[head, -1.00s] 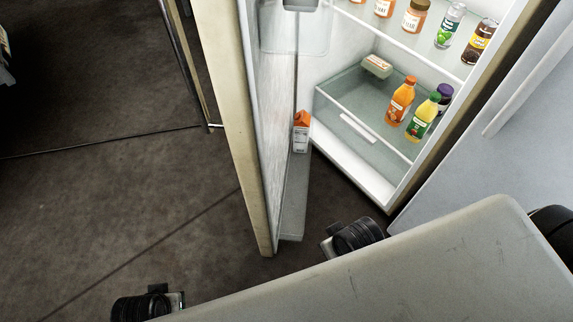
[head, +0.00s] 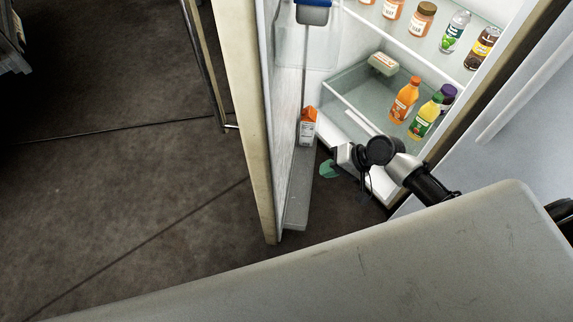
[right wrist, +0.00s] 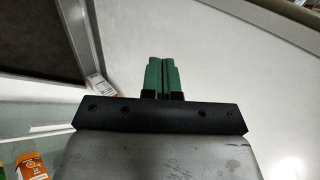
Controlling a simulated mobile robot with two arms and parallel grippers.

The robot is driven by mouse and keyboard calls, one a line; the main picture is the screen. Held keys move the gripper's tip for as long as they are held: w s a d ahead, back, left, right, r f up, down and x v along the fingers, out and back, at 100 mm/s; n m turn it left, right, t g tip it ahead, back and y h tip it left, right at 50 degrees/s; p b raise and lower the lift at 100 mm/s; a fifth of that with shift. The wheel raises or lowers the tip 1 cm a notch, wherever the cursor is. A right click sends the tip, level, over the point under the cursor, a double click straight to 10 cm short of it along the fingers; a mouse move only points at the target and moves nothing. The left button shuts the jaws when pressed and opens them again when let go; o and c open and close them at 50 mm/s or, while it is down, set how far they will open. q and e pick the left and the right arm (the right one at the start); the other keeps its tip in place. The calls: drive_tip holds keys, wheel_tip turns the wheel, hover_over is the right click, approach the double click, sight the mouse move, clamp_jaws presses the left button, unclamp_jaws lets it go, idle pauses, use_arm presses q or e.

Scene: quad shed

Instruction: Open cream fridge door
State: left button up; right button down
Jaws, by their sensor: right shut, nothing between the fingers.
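The cream fridge door (head: 244,110) stands well open in the head view, its edge towards me and its inner face with the door shelves (head: 297,205) showing. The fridge inside (head: 350,85) is in plain sight to the right of the door. My right gripper (head: 330,168) is in the gap between the open door and the fridge body, near the lower door shelf. In the right wrist view its green fingers (right wrist: 162,76) are together with nothing between them, in front of a pale panel (right wrist: 215,50). My left gripper does not show.
An orange-and-white carton (head: 308,127) stands in the lower door shelf. Several bottles and jars, such as an orange juice bottle (head: 404,100), stand inside the fridge. A pale grey surface (head: 330,270) fills the front. Dark floor (head: 120,190) is clear on the left.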

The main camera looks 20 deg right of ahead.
drive_tip(key=b, duration=0.2)
approach(278, 173)
drive_tip(key=shift+m, duration=0.3)
drive_tip(key=x, duration=0.5)
drive_tip(key=shift+s+d+f, duration=0.2)
drive_tip(key=shift+f, duration=0.25)
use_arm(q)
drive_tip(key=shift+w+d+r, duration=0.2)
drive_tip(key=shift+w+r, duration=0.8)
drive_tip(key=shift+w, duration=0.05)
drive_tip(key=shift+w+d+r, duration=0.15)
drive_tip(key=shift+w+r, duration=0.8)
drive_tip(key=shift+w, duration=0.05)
use_arm(e)
drive_tip(key=shift+w+a, duration=0.3)
drive_tip(key=shift+a, duration=0.4)
drive_tip(key=shift+a, duration=0.1)
